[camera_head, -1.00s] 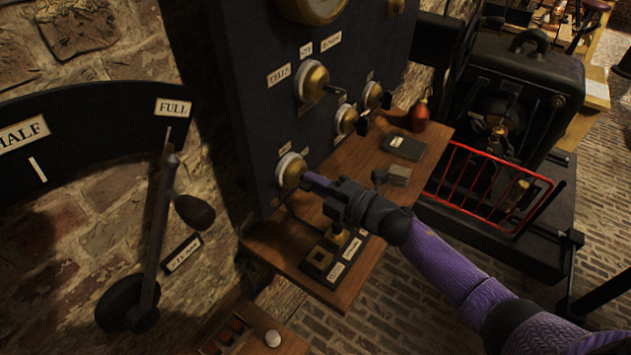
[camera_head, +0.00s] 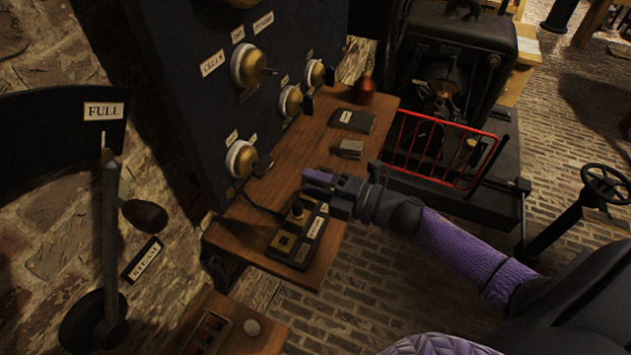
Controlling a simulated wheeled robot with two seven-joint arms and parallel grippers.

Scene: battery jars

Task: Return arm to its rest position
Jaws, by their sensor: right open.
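My right arm (camera_head: 455,242) comes in from the lower right in a purple sleeve. Its gripper (camera_head: 312,183) is over the wooden shelf (camera_head: 325,262), above and beside a black switch block (camera_head: 290,240) with small labels. The gripper is open and holds nothing that I can see. It is apart from the lowest brass knob (camera_head: 241,160) on the dark panel (camera_head: 165,75). My left gripper is not in view.
More brass knobs (camera_head: 247,66) sit on the panel. A red flask (camera_head: 365,90), a dark book (camera_head: 353,121) and a small grey block (camera_head: 349,149) stand on the shelf. A red rack (camera_head: 440,150) is behind. A steam lever (camera_head: 110,230) stands at left, pointing to FULL.

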